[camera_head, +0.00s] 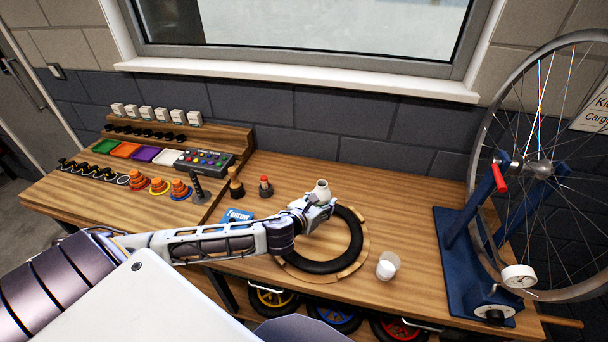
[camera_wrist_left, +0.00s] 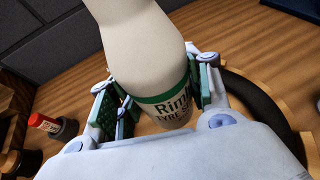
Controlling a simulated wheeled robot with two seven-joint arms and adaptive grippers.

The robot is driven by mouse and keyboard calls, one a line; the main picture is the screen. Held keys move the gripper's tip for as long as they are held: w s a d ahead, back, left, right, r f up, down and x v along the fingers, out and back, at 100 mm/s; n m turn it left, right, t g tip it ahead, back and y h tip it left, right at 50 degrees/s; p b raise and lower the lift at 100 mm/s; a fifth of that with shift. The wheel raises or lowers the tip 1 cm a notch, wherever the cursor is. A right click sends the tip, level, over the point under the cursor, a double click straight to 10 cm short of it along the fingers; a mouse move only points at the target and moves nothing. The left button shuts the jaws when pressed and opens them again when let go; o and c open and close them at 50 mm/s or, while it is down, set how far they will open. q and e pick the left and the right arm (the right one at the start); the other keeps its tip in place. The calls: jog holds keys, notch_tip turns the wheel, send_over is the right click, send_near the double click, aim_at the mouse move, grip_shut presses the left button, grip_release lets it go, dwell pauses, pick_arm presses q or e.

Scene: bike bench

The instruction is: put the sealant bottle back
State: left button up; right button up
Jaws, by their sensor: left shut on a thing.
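The sealant bottle is white with a green-edged label. My left gripper (camera_head: 318,203) is shut on the sealant bottle (camera_head: 321,187), at the back-left edge of the black tyre on the bench. In the left wrist view the bottle (camera_wrist_left: 150,60) sits between the two green-padded fingers, its label partly readable as "Rim" and "TYRE". Its lower end is partly hidden by the gripper, and I cannot tell whether it touches the bench. My right gripper is not in view.
The black tyre (camera_head: 358,238) lies on a wooden ring. A blue wheel stand (camera_head: 452,262) is at right.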

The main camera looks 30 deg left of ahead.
pick_arm(q)
jog(key=w+a+r+b, duration=0.1)
jog(key=w+a+r, duration=0.15)
jog(key=a, duration=0.75)
jog(key=w+a+r+b, duration=0.15)
jog(key=w+a, duration=0.25)
jog(key=a, duration=0.6)
jog(key=w+a+r, duration=0.2)
jog(key=w+a, duration=0.1)
jog(key=a, duration=0.7)
jog(key=d+f, duration=0.1)
jog(key=d+f+h, duration=0.1)
jog(key=d, duration=0.1)
jog(key=shift+s+f+m, duration=0.15)
jog(key=shift+f+m, duration=0.05)
jog(key=shift+m, duration=0.2)
